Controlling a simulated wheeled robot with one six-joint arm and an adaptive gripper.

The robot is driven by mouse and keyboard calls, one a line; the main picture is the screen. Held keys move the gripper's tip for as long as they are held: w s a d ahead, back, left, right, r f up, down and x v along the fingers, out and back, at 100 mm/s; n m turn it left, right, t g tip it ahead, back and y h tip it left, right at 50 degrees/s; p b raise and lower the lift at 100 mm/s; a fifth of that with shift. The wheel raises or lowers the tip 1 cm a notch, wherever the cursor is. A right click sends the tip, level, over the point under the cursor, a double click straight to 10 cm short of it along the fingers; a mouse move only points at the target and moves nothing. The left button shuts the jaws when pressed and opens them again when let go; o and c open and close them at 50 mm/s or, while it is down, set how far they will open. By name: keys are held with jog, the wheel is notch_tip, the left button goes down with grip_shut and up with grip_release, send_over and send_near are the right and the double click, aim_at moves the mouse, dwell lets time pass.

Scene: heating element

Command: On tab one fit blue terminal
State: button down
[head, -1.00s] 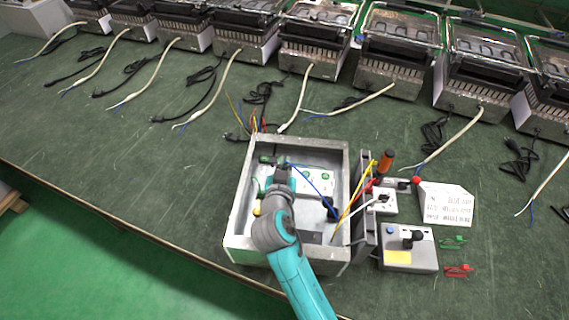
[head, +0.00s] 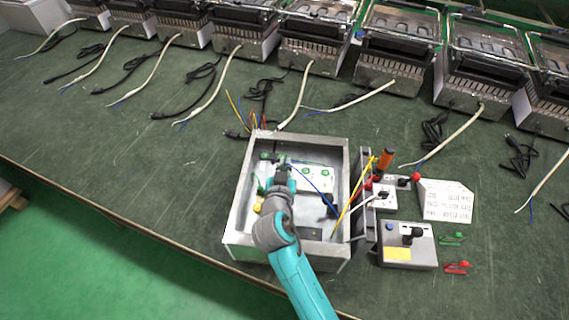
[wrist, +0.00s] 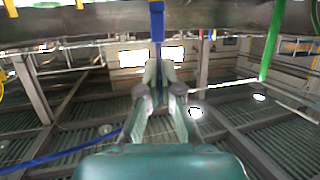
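The blue terminal (wrist: 157,22) shows at the top middle of the wrist view, upright just beyond my fingertips, in front of a grey metal bar (wrist: 80,24). A blue wire (wrist: 60,153) runs from the lower left toward the gripper. In the head view my gripper (head: 281,170) is inside the open grey metal box, near its back left, and the blue wire (head: 312,180) runs right. Tab one cannot be made out, nor whether the terminal touches it.
A green wire (wrist: 271,40) hangs at the right in the wrist view. Yellow wires (head: 352,196) cross the box's right wall. A grey tester (head: 408,255), an orange-handled tool (head: 384,160) and a white card (head: 446,201) lie to the right.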

jog(key=shift+f, duration=0.25)
jog(key=c, duration=1.2)
grip_release()
jog(key=shift+c, duration=0.2)
notch_tip(320, 180, up, 10)
jog(key=shift+r, duration=0.1)
jog(key=shift+s, duration=0.1)
